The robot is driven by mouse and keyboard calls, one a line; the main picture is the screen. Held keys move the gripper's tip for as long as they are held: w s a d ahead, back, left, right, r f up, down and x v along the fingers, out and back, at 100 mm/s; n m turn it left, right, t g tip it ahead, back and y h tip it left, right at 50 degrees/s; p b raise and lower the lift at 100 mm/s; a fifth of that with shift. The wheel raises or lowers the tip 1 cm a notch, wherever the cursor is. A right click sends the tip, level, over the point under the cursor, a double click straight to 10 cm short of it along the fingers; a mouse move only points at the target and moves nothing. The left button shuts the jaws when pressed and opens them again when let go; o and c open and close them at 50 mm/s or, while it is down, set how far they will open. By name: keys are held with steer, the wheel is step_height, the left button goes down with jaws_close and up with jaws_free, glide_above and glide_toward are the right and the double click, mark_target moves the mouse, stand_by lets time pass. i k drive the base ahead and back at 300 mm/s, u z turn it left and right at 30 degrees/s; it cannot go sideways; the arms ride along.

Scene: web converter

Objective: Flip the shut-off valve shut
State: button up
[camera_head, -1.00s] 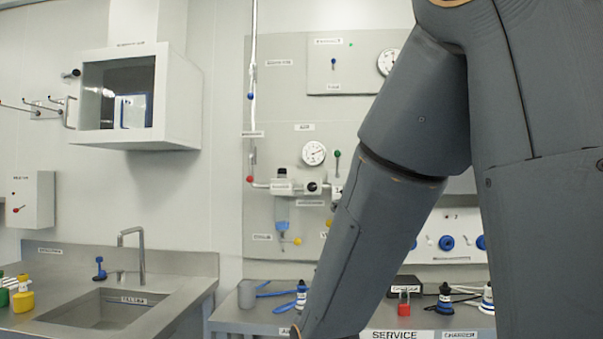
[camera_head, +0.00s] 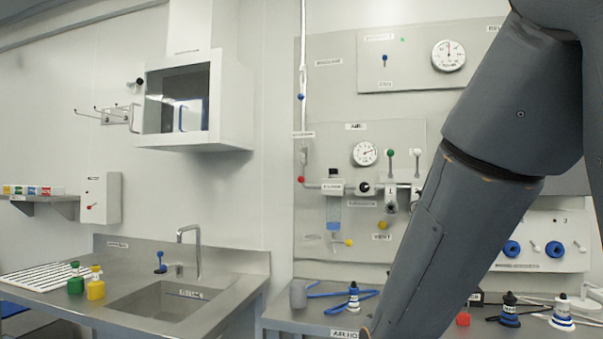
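The air panel (camera_head: 410,137) on the back wall carries the valves and a round gauge (camera_head: 364,153). A red-ended handle (camera_head: 301,179) sits at the left end of its pipe. Right of the black-centred fitting (camera_head: 364,188) stand an upright lever with a green knob (camera_head: 390,153) and one with a white knob (camera_head: 417,153). A yellow knob (camera_head: 348,242) is below the filter bowl (camera_head: 333,214). I cannot read which of these is labelled the shut-off valve. My arm crosses the right side and runs out of the bottom edge; my gripper is not in view.
A sink counter (camera_head: 255,262) and a wall cabinet (camera_head: 230,130) are on the left. My arm hides part of the panel's right side.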

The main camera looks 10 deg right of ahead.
mark_target(300, 179)
steer(key=u, duration=0.45)
steer(key=i, duration=1)
steer(key=z, duration=0.15)
